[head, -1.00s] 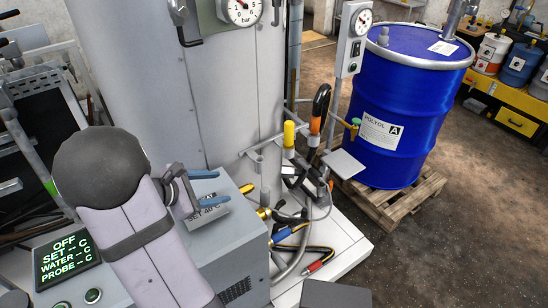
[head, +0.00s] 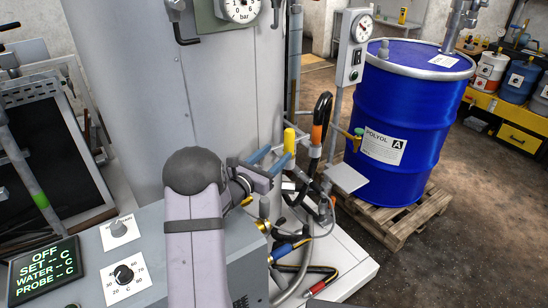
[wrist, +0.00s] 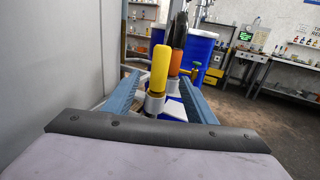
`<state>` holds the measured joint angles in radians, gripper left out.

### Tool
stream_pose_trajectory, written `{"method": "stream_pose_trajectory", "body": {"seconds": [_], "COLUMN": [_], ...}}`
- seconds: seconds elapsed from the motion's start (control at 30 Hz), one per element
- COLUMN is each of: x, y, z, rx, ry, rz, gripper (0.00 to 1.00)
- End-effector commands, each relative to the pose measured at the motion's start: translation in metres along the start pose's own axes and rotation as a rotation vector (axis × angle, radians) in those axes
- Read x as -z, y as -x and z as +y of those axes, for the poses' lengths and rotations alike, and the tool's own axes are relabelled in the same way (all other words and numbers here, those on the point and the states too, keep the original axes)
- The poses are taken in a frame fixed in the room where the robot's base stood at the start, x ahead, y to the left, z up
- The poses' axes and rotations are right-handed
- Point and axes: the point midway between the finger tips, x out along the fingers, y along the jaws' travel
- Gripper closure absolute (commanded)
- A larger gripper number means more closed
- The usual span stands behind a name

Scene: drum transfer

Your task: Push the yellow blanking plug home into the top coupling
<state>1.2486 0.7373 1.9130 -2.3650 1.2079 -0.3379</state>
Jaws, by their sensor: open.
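In the wrist view my gripper (wrist: 158,82) has one finger on each side of the plug's line, with nothing held. The plug appears ahead of or between the fingertips; contact cannot be told.
A black hose with an orange collar (head: 316,133) stands close right of the plug. A small grey plate (head: 345,178) and a blue drum (head: 400,120) on a pallet (head: 395,213) are further right. The grey tank (head: 225,90) rises behind. Hoses and cables hang below.

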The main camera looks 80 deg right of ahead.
Motion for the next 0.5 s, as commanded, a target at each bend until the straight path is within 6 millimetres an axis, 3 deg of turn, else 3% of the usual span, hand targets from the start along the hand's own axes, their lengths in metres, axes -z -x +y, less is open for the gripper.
{"method": "stream_pose_trajectory", "body": {"seconds": [0.27, 0.5], "x": [0.001, 0.000], "y": [-0.013, -0.036], "z": [-0.001, -0.001], "rx": [0.002, 0.003], "ry": [0.000, -0.002], "rz": [0.002, 0.001], "gripper": [0.49, 0.49]}}
